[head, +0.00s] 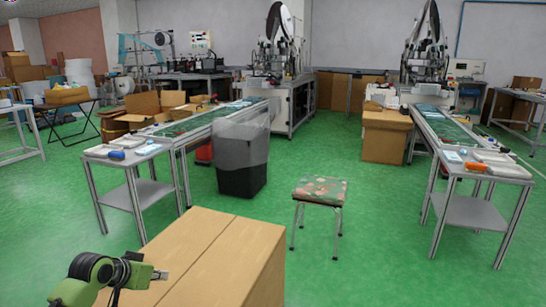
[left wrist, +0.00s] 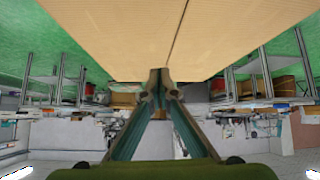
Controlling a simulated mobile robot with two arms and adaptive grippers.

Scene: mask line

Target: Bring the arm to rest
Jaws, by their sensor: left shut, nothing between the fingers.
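My left arm comes in at the lower left of the head view. Its gripper (head: 160,275) is shut and empty, over the near left part of a large cardboard box (head: 225,250). In the left wrist view, which is upside down, the closed fingertips (left wrist: 158,82) meet at the middle, and the box (left wrist: 215,35) fills the top. I cannot tell whether the fingers touch the box. My right gripper is not in view.
A stool (head: 320,190) with a patterned seat stands beyond the box. A dark bin (head: 241,175) stands behind it. Side tables (head: 125,158) and (head: 485,170) the right table hold trays and small items. Green floor (head: 375,240) is clear right of the box.

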